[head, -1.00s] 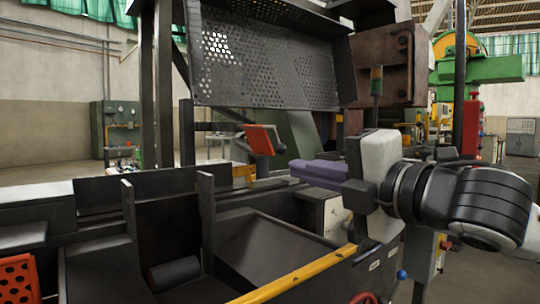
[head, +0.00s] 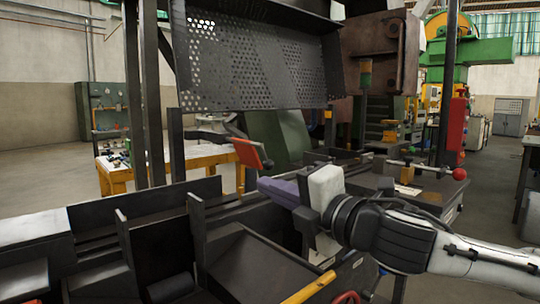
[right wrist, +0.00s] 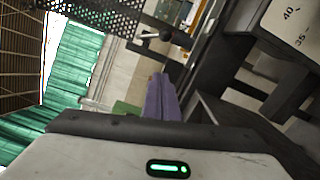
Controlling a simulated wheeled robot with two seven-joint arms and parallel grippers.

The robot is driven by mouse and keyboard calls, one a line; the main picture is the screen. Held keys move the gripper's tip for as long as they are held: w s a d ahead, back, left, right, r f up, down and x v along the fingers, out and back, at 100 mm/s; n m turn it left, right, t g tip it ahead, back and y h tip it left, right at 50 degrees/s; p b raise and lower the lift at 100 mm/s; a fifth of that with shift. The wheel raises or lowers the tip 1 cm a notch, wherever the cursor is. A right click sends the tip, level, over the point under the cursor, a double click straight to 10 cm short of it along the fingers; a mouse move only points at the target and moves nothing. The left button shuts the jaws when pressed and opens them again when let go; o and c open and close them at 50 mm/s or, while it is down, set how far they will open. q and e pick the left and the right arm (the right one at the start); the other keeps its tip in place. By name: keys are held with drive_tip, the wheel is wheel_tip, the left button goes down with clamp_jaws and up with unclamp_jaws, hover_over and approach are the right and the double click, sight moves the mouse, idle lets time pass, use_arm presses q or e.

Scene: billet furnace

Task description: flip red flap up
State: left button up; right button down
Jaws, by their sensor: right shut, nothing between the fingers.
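The red flap (head: 249,153) is a small orange-red plate with a dark edge, standing tilted on the far side of the dark machine trough in the head view. My right gripper (head: 268,185) comes in from the right with its purple fingers shut and empty. Its fingertips point left and show just below and right of the flap, with a visible gap in the picture. The depth between them is hard to judge. In the right wrist view the shut purple fingers (right wrist: 160,98) show, but I cannot make out the flap. My left gripper is not in view.
A perforated dark guard (head: 258,60) hangs above the flap. Dark upright plates (head: 197,228) stand in the trough to the left. A yellow bar (head: 310,288) lies below my right arm. A red ball knob (head: 459,174) is on the right.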

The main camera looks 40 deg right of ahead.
drive_tip(key=w+d+p, duration=0.3)
drive_tip(key=w, duration=0.2)
drive_tip(key=shift+w+d+r+p, duration=0.15)
drive_tip(key=shift+d+r+p, duration=0.2)
drive_tip(key=shift+r, duration=0.1)
idle(0.4)
